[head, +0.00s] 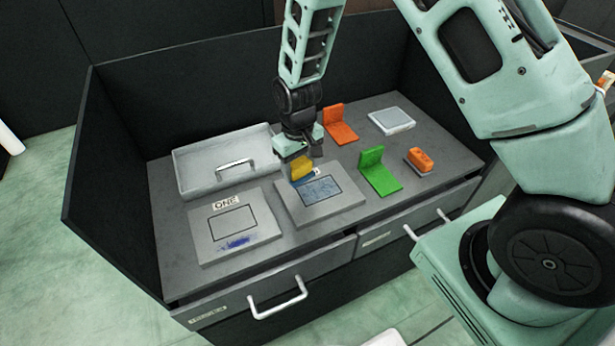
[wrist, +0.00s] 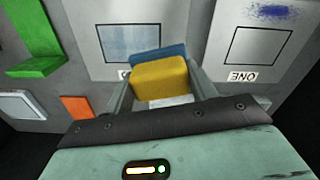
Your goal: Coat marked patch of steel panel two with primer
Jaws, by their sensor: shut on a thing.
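My gripper (head: 301,160) is shut on a yellow block (head: 302,170). In the wrist view the yellow block (wrist: 160,80) has a blue layer (wrist: 165,52) on its far side. Steel panel two (head: 348,203) lies flat on the bench, with the block over its back edge; I cannot tell whether they touch. Its outlined marked patch (head: 322,190) looks mottled blue-grey, also in the wrist view (wrist: 130,42). The block mostly hides its label. Panel one (head: 205,243), labelled ONE, lies to the left with a plain grey outlined patch and a dark blue smear (head: 236,243) outside it.
A grey metal lid or tray with a handle (head: 200,166) lies behind panel one. An orange bracket (head: 340,128), a green bracket (head: 378,172), an orange block on a grey base (head: 421,159) and a pale flat box (head: 391,120) stand to the right. Dark walls enclose the bench's back and left.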

